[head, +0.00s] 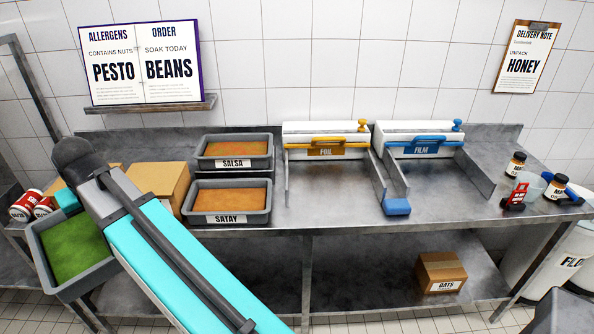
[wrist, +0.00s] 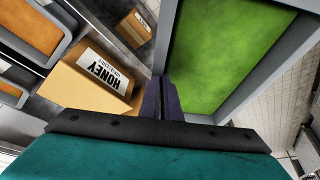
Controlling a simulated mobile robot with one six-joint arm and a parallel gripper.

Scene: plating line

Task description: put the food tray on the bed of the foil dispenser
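The food tray (head: 90,281) is grey with green food in it. It hangs tilted in the air off the counter's left front edge, with no label showing. It fills the upper right of the wrist view (wrist: 268,72). My gripper (wrist: 160,97) is shut on its rim near a corner; in the head view my arm mostly hides the gripper (head: 67,200). The foil dispenser (head: 330,142) stands at the back middle of the counter with an orange handle and FOIL label. Its bed (head: 328,195) is bare between side rails.
Salsa (head: 233,163) and satay (head: 228,215) trays sit left of the foil bed. A honey box (wrist: 92,85) stands left of them. The film dispenser (head: 420,148) is on the right; a blue block (head: 397,207) lies at the counter's front edge. Bottles (head: 515,166) stand far right.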

